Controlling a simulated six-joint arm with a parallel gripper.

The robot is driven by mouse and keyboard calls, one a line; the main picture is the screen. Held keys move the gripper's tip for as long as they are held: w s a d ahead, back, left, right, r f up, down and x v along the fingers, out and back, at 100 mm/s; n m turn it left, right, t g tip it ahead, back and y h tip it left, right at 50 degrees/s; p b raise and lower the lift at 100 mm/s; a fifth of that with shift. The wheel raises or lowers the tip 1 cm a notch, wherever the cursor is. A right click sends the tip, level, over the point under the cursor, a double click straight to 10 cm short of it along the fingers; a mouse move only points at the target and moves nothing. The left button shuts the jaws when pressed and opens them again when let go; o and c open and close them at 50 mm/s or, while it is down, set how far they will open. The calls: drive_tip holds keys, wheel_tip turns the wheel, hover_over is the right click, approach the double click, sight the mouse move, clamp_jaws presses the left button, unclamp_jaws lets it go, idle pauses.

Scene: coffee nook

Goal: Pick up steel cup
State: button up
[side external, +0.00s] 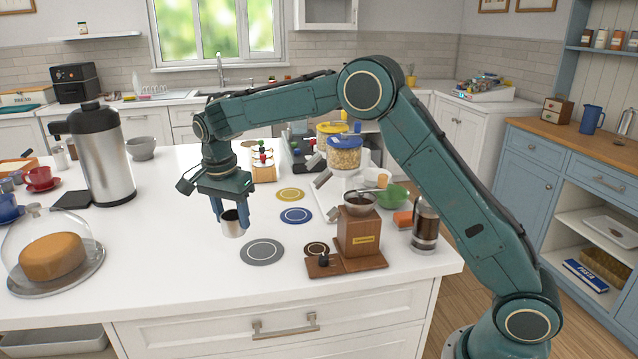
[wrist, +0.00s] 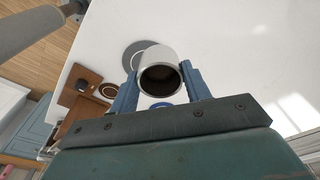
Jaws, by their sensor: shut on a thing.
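The steel cup (side external: 232,224) is a small shiny cylinder with a dark inside, upright between the fingers of my gripper (side external: 230,214). In the wrist view the cup (wrist: 158,62) shows its open mouth, with a blue finger of my gripper (wrist: 160,92) on each side. The gripper is shut on the cup. In the side view the cup is over the white counter, left of the grey round mat; I cannot tell whether its base touches the counter.
A grey mat (side external: 262,252), blue mat (side external: 296,215) and yellow mat (side external: 290,195) lie to the right. A wooden coffee grinder (side external: 359,232) and French press (side external: 426,225) stand further right. A large steel flask (side external: 105,160) and domed cake (side external: 52,256) stand left. The counter's front middle is clear.

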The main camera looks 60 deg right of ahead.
drive_tip(key=shift+w+a, duration=0.6)
idle(0.3)
drive_tip(key=r, duration=0.1)
hover_over(263, 250)
drive_tip(key=shift+a+f, duration=0.15)
drive_tip(key=shift+f, duration=0.8)
drive_tip(key=shift+a+f, duration=0.15)
drive_tip(key=shift+f, duration=0.8)
drive_tip(key=shift+f, duration=0.1)
drive_tip(key=shift+f, duration=1.9)
drive_tip(key=shift+f, duration=0.1)
